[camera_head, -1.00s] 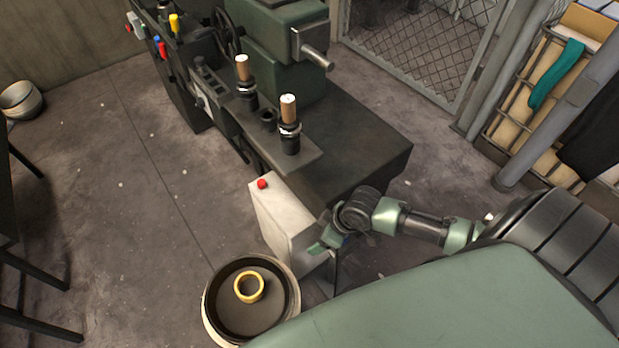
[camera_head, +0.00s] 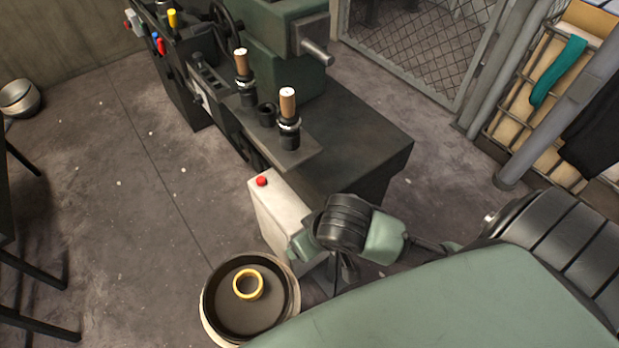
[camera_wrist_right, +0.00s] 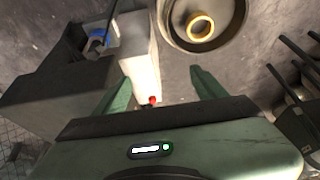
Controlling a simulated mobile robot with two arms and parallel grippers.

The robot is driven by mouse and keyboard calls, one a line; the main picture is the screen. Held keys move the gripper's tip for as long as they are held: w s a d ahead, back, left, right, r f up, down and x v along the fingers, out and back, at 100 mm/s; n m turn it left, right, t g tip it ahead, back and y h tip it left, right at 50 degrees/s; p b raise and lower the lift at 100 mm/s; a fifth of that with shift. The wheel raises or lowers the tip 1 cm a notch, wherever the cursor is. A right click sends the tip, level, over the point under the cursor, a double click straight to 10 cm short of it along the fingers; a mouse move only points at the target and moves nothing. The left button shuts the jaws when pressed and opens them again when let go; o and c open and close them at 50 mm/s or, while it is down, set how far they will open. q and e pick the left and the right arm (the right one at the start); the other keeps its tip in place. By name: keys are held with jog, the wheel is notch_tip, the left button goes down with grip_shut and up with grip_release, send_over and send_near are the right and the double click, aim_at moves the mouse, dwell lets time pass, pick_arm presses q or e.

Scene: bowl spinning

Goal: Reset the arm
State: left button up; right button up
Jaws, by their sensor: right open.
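My right arm reaches in from the right in the head view, its gripper (camera_head: 301,246) in front of a white box (camera_head: 279,222) with a red button (camera_head: 262,181). In the right wrist view, my right gripper (camera_wrist_right: 158,76) is open with nothing between its two green fingers. The white box (camera_wrist_right: 139,55) and the red button (camera_wrist_right: 152,100) show beyond and between the fingers. My left gripper is not in view.
A large bowl (camera_head: 207,320) stands left of the gripper, with a yellow ring (camera_head: 248,284) inside. A dark green machine (camera_head: 350,150) stands behind the white box. Dark table legs (camera_head: 40,325) are at the left. The floor (camera_head: 110,230) between is clear.

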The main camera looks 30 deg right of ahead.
jog(key=shift+r, duration=0.15)
dwell(0.4)
jog(key=s+d+f+g, duration=0.1)
jog(key=d+f, duration=0.2)
jog(key=f, duration=1.1)
jog(key=d+f, duration=0.3)
jog(key=f, duration=1.1)
jog(key=s+f+g, duration=0.1)
jog(key=s+f, duration=0.7)
jog(key=s, duration=0.4)
jog(key=s+a+f+n+g, duration=0.1)
jog(key=s+f, duration=0.7)
jog(key=s, duration=0.5)
jog(key=shift+a+f+n+g, duration=0.2)
jog(key=shift+f+n+g, duration=0.1)
jog(key=shift+f, duration=0.05)
